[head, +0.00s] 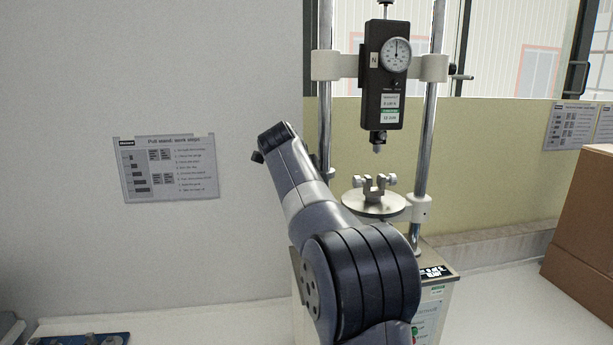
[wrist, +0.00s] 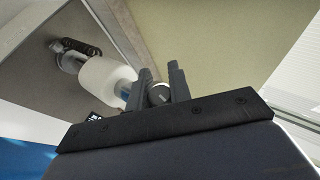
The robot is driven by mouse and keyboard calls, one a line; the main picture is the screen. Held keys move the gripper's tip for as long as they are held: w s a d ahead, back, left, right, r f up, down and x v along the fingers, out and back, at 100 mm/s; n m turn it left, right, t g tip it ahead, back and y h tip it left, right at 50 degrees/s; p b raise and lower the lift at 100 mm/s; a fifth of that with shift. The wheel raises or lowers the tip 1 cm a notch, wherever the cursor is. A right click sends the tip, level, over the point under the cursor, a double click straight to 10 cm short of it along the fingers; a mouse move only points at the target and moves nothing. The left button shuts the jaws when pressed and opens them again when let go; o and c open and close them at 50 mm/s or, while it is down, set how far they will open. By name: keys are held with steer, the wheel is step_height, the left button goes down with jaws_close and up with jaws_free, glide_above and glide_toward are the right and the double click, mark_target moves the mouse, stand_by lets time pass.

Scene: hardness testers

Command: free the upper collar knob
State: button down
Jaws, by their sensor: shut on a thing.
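In the head view, the upper collar (head: 433,68) is a pale crosspiece on two steel columns. A dark knob (head: 453,69) with a small lever shows at its right end. My gripper (wrist: 160,88) shows in the wrist view, its two black fingers closed around a small round dark knob (wrist: 159,94). This knob sits beside a white cylindrical collar (wrist: 105,82). In the head view my arm hides the gripper and most of the left column's lower part. I cannot tell from these views which collar the held knob belongs to.
A dark force gauge (head: 383,95) with a round dial hangs from the upper collar. Below it a round table (head: 374,207) carries a small clamp. A cardboard box (head: 585,230) stands at the right. A work-step sheet (head: 168,168) is on the left wall.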

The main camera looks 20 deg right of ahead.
steer(key=shift+s+f+g+y, duration=0.1)
steer(key=shift+g+y, duration=0.3)
steer(key=shift+g, duration=0.6)
steer(key=shift+n, duration=0.3)
steer(key=c, duration=1.3)
jaws_free()
steer(key=v, duration=1)
steer(key=shift+a+r, duration=0.15)
steer(key=shift+r, duration=0.25)
steer(key=shift+s, duration=0.1)
